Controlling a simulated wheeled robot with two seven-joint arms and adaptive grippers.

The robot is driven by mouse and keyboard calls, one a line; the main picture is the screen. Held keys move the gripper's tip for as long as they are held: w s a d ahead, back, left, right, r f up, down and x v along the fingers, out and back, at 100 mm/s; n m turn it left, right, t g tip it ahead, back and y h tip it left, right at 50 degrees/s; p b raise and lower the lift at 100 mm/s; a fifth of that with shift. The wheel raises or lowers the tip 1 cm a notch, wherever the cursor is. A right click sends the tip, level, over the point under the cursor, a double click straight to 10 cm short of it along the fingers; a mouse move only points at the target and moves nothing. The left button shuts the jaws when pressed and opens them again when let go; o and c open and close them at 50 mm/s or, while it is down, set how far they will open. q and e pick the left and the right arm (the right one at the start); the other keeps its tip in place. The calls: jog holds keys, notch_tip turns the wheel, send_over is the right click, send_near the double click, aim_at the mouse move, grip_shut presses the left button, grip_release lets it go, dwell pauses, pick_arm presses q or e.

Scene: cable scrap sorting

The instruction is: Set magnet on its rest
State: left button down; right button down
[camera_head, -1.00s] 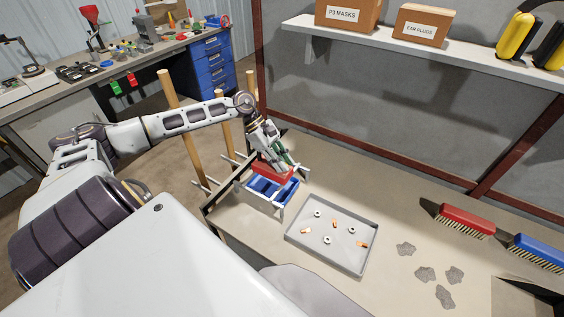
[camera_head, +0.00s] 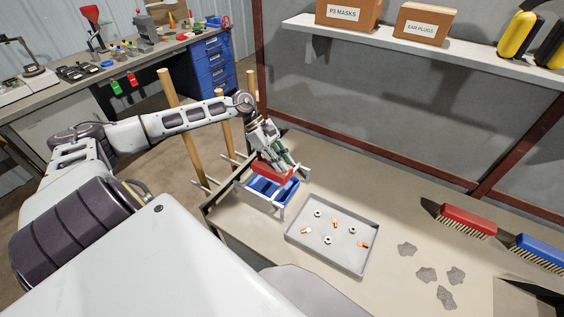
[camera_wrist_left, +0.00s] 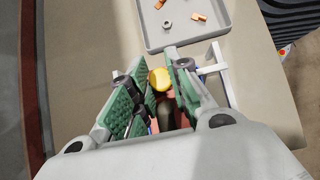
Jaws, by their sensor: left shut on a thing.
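The magnet is a red block (camera_head: 272,172) under my left gripper (camera_head: 274,155), just above or at the back edge of a blue divided bin (camera_head: 262,188). My left gripper is shut on it. In the left wrist view, the green-padded fingers (camera_wrist_left: 155,88) flank a dark grip with a yellow end (camera_wrist_left: 160,79), and a little red shows below. White uprights (camera_head: 281,213) stand beside the bin and look like the rest. A white bracket also shows in the left wrist view (camera_wrist_left: 215,58). Whether the magnet touches the rest is hidden. My right gripper is out of view.
A grey tray (camera_head: 300,246) with several steel nuts and copper pieces lies right of the bin. Grey scraps (camera_head: 426,274), a red brush (camera_head: 466,219) and a blue brush (camera_head: 538,250) lie farther right. A shelf (camera_head: 420,53) with boxes hangs behind.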

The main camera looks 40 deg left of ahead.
pick_arm(q)
jog(key=c, duration=1.2)
grip_release()
jog(key=shift+c, duration=0.2)
jog(key=shift+f, duration=0.1)
jog(key=shift+a, duration=0.1)
jog(key=shift+v, duration=3.75)
